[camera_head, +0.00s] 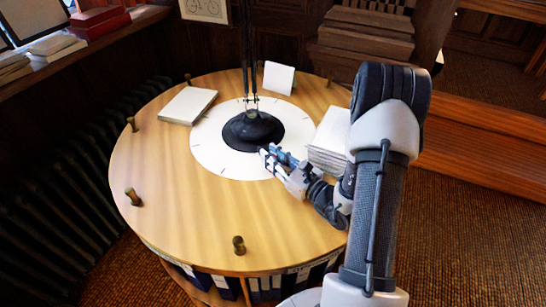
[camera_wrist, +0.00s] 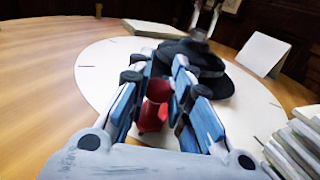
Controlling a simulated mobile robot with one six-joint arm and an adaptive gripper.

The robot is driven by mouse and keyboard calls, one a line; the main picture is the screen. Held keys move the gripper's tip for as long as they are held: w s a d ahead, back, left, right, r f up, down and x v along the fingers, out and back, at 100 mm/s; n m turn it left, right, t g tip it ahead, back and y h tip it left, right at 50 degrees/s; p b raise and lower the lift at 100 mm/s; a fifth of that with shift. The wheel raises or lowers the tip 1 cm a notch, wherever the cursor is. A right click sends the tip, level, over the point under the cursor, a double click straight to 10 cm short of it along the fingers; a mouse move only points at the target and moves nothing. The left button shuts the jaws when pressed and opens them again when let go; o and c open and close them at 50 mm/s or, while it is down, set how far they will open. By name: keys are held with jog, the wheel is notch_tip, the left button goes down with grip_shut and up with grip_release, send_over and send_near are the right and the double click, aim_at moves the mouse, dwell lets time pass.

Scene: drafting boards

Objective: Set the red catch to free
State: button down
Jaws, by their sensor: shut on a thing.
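The red catch (camera_wrist: 154,108) shows in the wrist view between my gripper's fingers, a small red knob with a rounded top. My gripper (camera_wrist: 165,82) is shut on it, with a blue-lined finger on each side. In the head view my gripper (camera_head: 270,158) is low at the right front of the black lamp base, over the white disc (camera_head: 216,160). The red catch is hidden there by the fingers. The catch's lower part and any markings for its positions cannot be made out.
The black lamp base (camera_head: 253,131) stands just beyond my gripper, with thin arms rising from it. A paper stack (camera_head: 330,140) is close on the right.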

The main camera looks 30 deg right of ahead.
jog(key=shift+w+d, duration=0.2)
jog(key=shift+w, duration=1.55)
jog(key=shift+s, duration=0.1)
jog(key=c, duration=1.4)
grip_release()
jog(key=shift+c, duration=0.2)
jog(key=v, duration=1.2)
jog(key=shift+d, duration=0.1)
